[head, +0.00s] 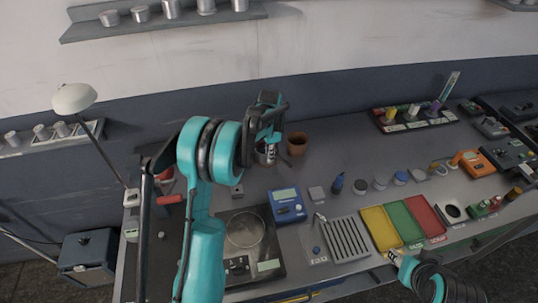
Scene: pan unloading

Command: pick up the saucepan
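A small metal pot (263,157), which looks like the saucepan, stands at the back of the bench, left of a brown pot. My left gripper (268,141) reaches down over it from above, its fingertips at or just above the rim. The gripper covers part of the pot, and its handle is not clear. Whether the fingers touch or grip it cannot be told. My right gripper (393,257) is low at the front edge of the bench, near the coloured trays and far from the pot; its fingers are too small to read.
The brown pot (297,144) stands close to the right of the metal pot. A blue meter (287,205), a round glass dish (245,230) and a ribbed metal tray (347,239) lie nearer the front. Bare bench (340,150) lies right of the brown pot.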

